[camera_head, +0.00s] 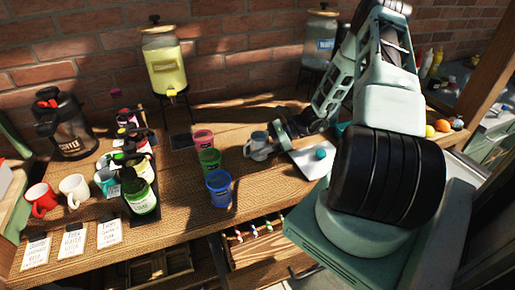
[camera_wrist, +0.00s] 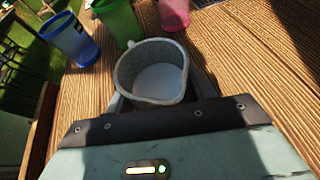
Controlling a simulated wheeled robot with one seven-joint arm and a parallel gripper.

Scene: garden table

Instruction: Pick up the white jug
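The white jug (camera_head: 259,146) looks pale grey and stands upright on the wooden table, right of the coloured cups. In the wrist view I look down into the jug (camera_wrist: 152,72), which appears empty. My gripper (camera_head: 272,143) reaches in low from the right at the jug. In the wrist view the two dark fingers of my gripper (camera_wrist: 158,94) lie on either side of the jug. Their tips are partly hidden behind it, so I cannot tell whether they press on it.
Close left of the jug are a blue cup (camera_head: 219,188), a green cup (camera_head: 209,160) and a pink cup (camera_head: 203,139). A drink dispenser (camera_head: 165,68) with yellow liquid stands behind. A white board (camera_head: 311,160) with a teal ball (camera_head: 320,154) lies right, near my arm.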

